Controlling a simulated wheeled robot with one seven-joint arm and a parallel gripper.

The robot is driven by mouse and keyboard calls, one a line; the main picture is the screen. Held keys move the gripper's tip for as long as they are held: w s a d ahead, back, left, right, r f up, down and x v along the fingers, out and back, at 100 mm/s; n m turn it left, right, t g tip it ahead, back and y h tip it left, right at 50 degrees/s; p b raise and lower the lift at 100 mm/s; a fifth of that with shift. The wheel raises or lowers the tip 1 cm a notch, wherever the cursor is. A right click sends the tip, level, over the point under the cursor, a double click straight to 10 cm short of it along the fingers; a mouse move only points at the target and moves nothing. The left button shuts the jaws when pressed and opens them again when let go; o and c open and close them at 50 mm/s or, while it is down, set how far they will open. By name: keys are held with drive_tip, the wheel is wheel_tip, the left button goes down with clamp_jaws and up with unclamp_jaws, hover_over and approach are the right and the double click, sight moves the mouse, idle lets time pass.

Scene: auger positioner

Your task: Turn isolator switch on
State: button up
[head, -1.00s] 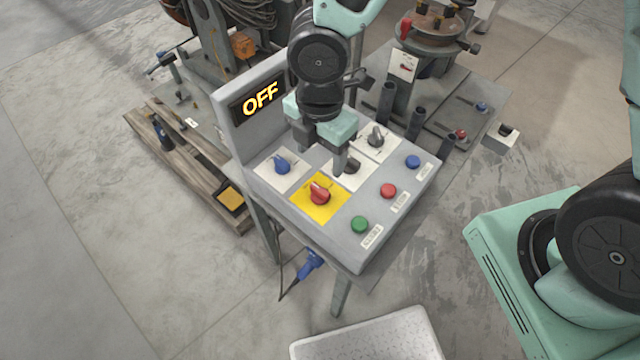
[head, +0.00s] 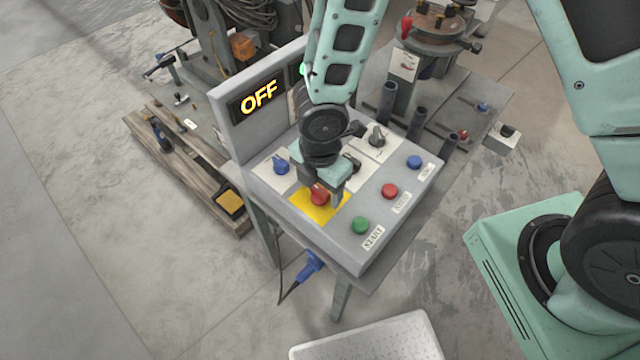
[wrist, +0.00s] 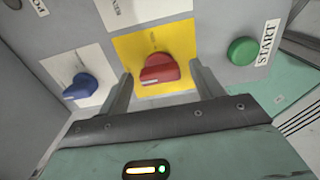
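The red rotary isolator switch (wrist: 160,70) sits on a yellow plate (wrist: 182,38) on the grey control panel. In the head view the switch (head: 319,197) is partly covered by my gripper (head: 320,192). In the wrist view my gripper (wrist: 160,85) is open, with one finger on each side of the red knob and gaps visible between fingers and knob. I cannot tell how far the fingertips are above the plate. The display (head: 258,97) on the panel's upright reads OFF.
A blue rotary knob (head: 281,167) lies left of the switch, and black knobs (head: 377,136) lie behind. Green (head: 360,225), red (head: 390,191) and blue (head: 414,162) buttons line the front right edge. The upright back wall stands behind the knobs.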

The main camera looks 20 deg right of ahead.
drive_tip(key=c, duration=0.9)
drive_tip(key=shift+m, duration=0.4)
drive_tip(key=m+b, duration=0.2)
drive_tip(key=m, duration=0.1)
drive_tip(key=shift+f+m, duration=0.1)
drive_tip(key=shift+m, duration=0.3)
drive_tip(key=m+b, duration=0.2)
drive_tip(key=m, duration=0.2)
drive_tip(key=m+b, duration=0.2)
drive_tip(key=m, duration=0.3)
drive_tip(key=m+b, duration=0.1)
drive_tip(key=m, duration=0.3)
drive_tip(key=shift+m, duration=0.3)
